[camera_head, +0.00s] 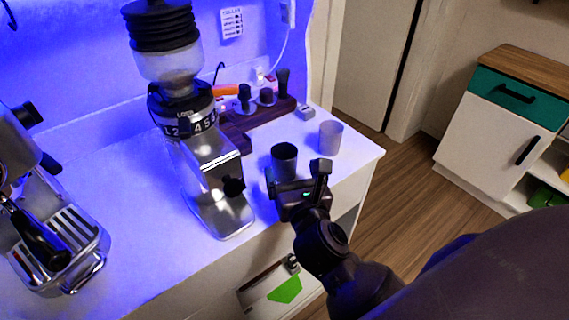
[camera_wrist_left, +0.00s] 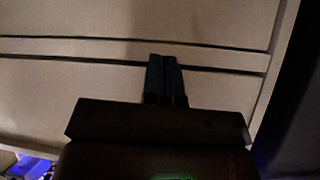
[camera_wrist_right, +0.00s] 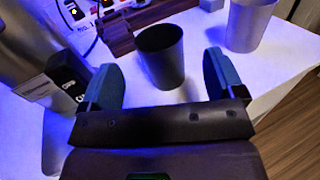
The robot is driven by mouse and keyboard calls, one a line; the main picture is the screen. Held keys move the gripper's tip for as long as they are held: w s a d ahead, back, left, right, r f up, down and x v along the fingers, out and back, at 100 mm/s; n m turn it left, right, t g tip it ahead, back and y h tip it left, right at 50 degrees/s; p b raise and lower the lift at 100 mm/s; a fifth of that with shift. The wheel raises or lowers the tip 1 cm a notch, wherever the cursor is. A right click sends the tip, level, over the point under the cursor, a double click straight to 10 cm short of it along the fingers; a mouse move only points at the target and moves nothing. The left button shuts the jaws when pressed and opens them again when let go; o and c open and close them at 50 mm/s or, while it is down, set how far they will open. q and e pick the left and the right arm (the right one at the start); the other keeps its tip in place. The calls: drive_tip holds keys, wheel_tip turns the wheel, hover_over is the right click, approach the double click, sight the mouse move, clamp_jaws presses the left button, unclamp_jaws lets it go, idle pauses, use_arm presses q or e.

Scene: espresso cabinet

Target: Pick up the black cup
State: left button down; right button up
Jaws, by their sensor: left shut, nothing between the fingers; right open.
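The black cup (camera_head: 284,161) stands upright on the white counter, to the right of the coffee grinder. In the right wrist view the cup (camera_wrist_right: 162,58) stands just beyond my fingertips, roughly centred between them. My right gripper (camera_head: 296,172) is open and empty, with its fingers pointing at the cup from the counter's front side. Its two fingers also show in the right wrist view (camera_wrist_right: 160,78), spread wide. My left gripper (camera_wrist_left: 166,62) is shut and empty, in front of pale cabinet panels in the left wrist view. It is not seen in the head view.
A white cup (camera_head: 330,138) stands right of the black cup near the counter edge. The grinder (camera_head: 215,180) is close on the left. A dark wooden stand (camera_head: 255,115) with tools is behind. An espresso machine (camera_head: 45,215) is far left.

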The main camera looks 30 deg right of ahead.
sight(287, 161)
drive_tip(key=shift+x, duration=2.6)
drive_tip(key=shift+r, duration=0.15)
drive_tip(key=shift+a, duration=0.1)
drive_tip(key=c, duration=1.1)
drive_tip(key=shift+o, duration=0.2)
drive_tip(key=shift+r, duration=0.1)
